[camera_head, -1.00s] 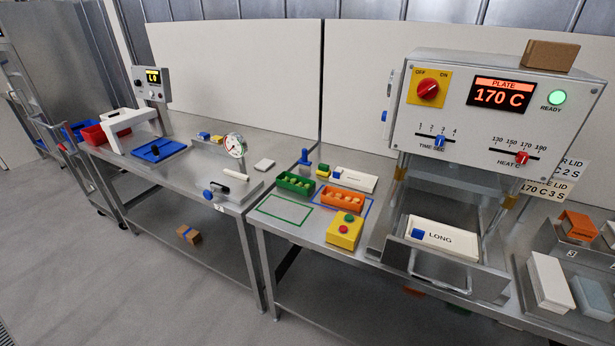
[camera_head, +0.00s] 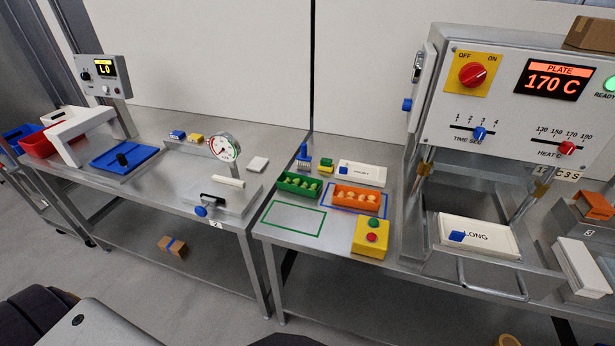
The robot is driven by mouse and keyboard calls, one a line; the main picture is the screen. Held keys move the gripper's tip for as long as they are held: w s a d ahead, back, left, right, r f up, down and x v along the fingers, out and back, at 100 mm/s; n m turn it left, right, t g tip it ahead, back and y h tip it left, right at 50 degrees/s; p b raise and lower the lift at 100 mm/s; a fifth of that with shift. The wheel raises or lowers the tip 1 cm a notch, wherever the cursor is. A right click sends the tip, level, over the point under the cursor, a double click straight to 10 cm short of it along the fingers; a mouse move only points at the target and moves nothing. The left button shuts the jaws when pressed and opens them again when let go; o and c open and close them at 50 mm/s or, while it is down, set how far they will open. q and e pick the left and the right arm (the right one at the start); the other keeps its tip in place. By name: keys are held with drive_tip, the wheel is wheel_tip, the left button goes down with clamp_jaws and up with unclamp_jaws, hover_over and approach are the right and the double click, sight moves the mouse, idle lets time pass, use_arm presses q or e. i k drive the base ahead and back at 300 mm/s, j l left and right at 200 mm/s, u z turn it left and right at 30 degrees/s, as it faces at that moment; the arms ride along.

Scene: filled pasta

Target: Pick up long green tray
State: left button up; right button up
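The long green tray (camera_head: 300,192) lies on the middle bench and holds several pale green pieces. It stands just behind an empty green outlined rectangle (camera_head: 293,233) and left of an orange tray (camera_head: 357,207). The orange tray holds several orange pieces and sits within a blue outline. Dark parts of my own arms show at the bottom left edge of the head view, well short of the bench. Neither of my grippers can be made out.
A yellow button box (camera_head: 366,248) stands in front of the orange tray. A blue stamp-like tool (camera_head: 303,158) stands behind the green tray. The heated machine (camera_head: 512,105) is on the right, with a LONG plate (camera_head: 478,240) below. A dial gauge (camera_head: 224,148) stands left.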

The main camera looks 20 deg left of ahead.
sight(310, 187)
drive_tip(key=j+z, duration=0.25)
drive_tip(key=j, duration=0.2)
drive_tip(key=j+z, duration=0.25)
drive_tip(key=j, duration=0.25)
drive_tip(key=j+z, duration=0.3)
drive_tip(key=j, duration=0.2)
drive_tip(key=j+z, duration=0.25)
drive_tip(key=j, duration=0.25)
drive_tip(key=k+j+z, duration=0.25)
drive_tip(key=j, duration=0.15)
drive_tip(key=j+z, duration=0.25)
drive_tip(key=j, duration=0.2)
drive_tip(key=k+j+z, duration=0.3)
drive_tip(key=i+j, duration=0.05)
drive_tip(key=j, duration=0.05)
